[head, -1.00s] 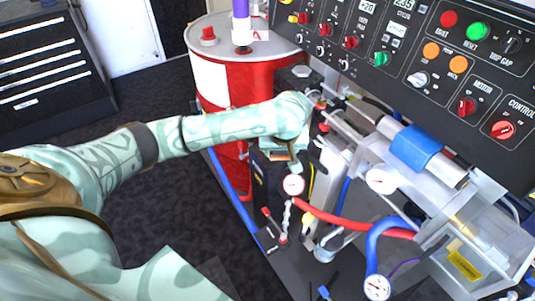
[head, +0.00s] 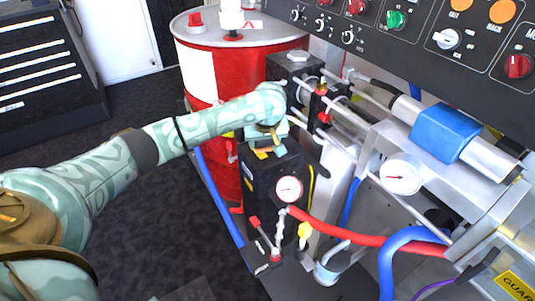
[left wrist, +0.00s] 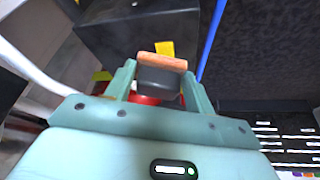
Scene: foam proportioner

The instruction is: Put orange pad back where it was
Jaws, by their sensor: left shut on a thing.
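The orange pad (left wrist: 162,62) shows in the left wrist view as an orange-brown strip with a dark block under it, between the two fingers. My left gripper (left wrist: 160,84) is shut on it. In the head view my left gripper (head: 265,140) points down just above the black box (head: 272,185) in front of the red drum. The pad is mostly hidden by the gripper there. In the left wrist view the dark box (left wrist: 140,32) with a yellow label (left wrist: 165,48) lies just beyond the pad; I cannot tell if they touch. My right gripper is out of view.
The red drum (head: 232,75) stands behind the gripper. A pressure gauge (head: 289,189), a red hose (head: 350,228) and a blue hose (head: 392,262) crowd the right of the box. The control panel (head: 415,45) overhangs the upper right. Dark floor (head: 150,220) lies open at left.

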